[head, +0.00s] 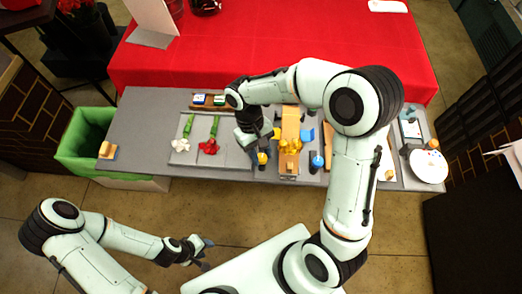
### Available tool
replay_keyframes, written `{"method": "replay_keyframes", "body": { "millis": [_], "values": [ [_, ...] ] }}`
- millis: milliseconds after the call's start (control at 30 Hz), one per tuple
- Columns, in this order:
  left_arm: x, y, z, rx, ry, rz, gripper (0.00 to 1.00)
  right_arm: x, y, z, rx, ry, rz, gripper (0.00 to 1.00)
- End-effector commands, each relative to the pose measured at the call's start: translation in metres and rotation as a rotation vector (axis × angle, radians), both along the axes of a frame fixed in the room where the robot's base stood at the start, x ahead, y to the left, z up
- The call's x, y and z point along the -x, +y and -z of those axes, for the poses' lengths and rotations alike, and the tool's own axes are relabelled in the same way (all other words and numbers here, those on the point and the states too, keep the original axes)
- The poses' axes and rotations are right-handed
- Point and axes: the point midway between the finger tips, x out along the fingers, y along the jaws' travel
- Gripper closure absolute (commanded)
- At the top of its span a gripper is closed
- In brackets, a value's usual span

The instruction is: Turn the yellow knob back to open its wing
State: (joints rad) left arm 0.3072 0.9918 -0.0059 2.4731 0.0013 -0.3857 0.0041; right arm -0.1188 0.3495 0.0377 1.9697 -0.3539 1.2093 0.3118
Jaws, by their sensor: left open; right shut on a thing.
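The yellow knob (262,158) stands near the front edge of the grey table, just left of a wooden holder (290,120). My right gripper (261,149) reaches down to it from above and is shut on it; the gripper hides part of the knob. The yellow knob's wing cannot be told apart clearly under the arm. Yellow-orange parts (290,146) sit on the holder. A blue knob (317,161) stands to the holder's right. My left gripper (200,255) is open and empty, over the floor in front of the table.
A green bin (75,150) stands at the table's left end. A white plate (428,167) lies at the right end. A red-covered table (230,60) is behind.

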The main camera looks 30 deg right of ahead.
Motion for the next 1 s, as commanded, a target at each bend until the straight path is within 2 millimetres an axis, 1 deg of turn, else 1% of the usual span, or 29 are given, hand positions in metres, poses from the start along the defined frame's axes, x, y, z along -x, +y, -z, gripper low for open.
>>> {"method": "replay_keyframes", "body": {
  "millis": [100,300,867,900,967,1000],
  "values": [
    [-0.0013,0.0,-0.0012,0.0,-0.001,0.0,0.57,-0.0008,0.0006,-0.0004,0.0,-0.003,-0.064,0.97],
    [-0.002,0.0,-0.002,0.0,-0.002,0.0,0.57,-0.0008,0.0013,-0.0004,0.0,-0.004,-0.133,0.97],
    [-0.0023,0.0,-0.0022,0.0,-0.002,0.0,0.57,-0.0006,0.0013,-0.0001,0.0,-0.004,-0.164,0.97],
    [-0.0023,0.0,-0.0022,0.0,-0.002,0.0,0.57,-0.0006,0.0013,-0.0001,-0.001,-0.004,-0.163,0.6],
    [-0.0023,0.0,-0.0022,0.0,-0.002,0.0,0.57,-0.0005,0.0012,-0.0001,-0.001,-0.003,-0.163,0.42],
    [-0.0023,0.0,-0.0022,0.0,-0.002,0.0,0.57,-0.0005,0.0013,-0.0001,-0.001,-0.003,-0.162,0.42]
  ]
}}
